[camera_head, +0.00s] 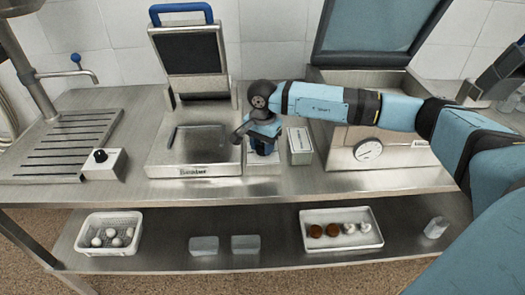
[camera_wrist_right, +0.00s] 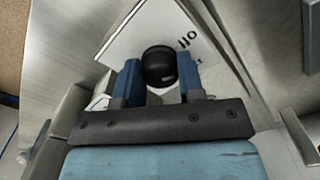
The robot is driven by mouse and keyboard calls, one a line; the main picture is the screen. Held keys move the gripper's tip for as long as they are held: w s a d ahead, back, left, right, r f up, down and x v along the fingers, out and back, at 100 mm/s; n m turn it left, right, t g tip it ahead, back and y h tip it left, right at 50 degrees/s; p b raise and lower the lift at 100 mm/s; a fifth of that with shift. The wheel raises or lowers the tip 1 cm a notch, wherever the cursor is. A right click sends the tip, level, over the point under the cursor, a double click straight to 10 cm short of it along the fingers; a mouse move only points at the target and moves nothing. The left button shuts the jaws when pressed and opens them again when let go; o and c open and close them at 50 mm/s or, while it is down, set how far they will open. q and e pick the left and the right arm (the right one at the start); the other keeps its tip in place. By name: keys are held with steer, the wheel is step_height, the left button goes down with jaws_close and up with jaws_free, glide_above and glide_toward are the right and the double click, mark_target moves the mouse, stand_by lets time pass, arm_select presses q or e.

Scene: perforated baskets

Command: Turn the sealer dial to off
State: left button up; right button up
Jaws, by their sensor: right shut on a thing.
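The sealer dial, a round black knob (camera_wrist_right: 159,66), stands on a white plate (camera_wrist_right: 191,38) with dark lettering, partly cut off, in the right wrist view. My right gripper (camera_wrist_right: 160,82) has its two blue fingers on either side of the knob, shut on it. In the head view my right gripper (camera_head: 263,138) points down at a small pale box (camera_head: 263,168) beside the press-like machine (camera_head: 193,162); the gripper hides the knob there. The dial's exact pointing direction is hard to tell. My left gripper is not in view.
A white box with another black knob (camera_head: 100,156) sits at the left of the counter. A small box (camera_head: 300,145) stands right of the gripper, close to a steel machine with a round gauge (camera_head: 368,149). The lower shelf holds white trays (camera_head: 109,217) and clear blocks.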

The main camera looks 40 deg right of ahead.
steer(key=shift+f+n+b, duration=0.1)
steer(key=shift+n+b, duration=0.4)
steer(key=shift+n, duration=0.7)
steer(key=shift+n+b, duration=0.5)
steer(key=shift+n, duration=0.5)
steer(key=shift+b, duration=0.3)
steer(key=o, duration=0.9)
